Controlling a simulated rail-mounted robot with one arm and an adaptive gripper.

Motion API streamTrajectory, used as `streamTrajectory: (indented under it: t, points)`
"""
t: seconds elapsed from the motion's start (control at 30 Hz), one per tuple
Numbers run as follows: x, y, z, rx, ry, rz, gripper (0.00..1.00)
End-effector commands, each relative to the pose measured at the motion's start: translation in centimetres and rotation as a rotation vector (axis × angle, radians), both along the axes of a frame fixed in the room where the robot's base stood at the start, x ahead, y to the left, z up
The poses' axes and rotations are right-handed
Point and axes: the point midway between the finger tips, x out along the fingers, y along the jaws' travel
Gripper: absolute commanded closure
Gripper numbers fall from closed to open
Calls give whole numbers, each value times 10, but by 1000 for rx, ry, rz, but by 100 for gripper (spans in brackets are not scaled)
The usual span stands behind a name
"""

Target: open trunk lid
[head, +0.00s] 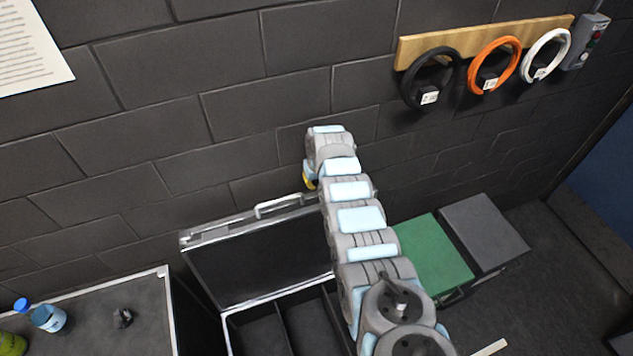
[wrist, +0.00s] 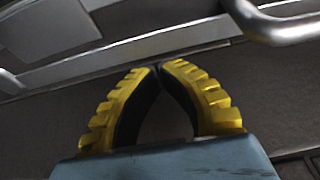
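The trunk lid (head: 258,262) stands raised, tilted back towards the wall, its dark inner face and silver rim showing in the head view. A silver handle (head: 284,204) sits at its top edge; a metal bar, likely this handle, shows at upper right in the wrist view (wrist: 290,27). The trunk body (head: 262,335) below is open, with dark compartments. My gripper (head: 309,180) is near the lid's upper right, mostly hidden by my arm. In the wrist view its yellow fingers (wrist: 158,68) meet at the tips, with nothing seen between them. I cannot tell whether it touches the lid.
A table (head: 165,315) with a blue-capped bottle (head: 48,317), a green item (head: 12,343) and a small dark object (head: 122,317) stands left. Green (head: 432,255) and grey (head: 484,234) boxes stand right. Cable coils (head: 494,64) hang on the wall.

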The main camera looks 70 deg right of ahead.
Motion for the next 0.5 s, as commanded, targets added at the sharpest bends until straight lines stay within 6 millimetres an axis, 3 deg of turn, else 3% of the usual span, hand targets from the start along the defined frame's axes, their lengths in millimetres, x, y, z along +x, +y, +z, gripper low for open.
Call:
streamTrajectory:
  t: [0.5]
  points:
    - [1,-1,-14,1,0,-2,100]
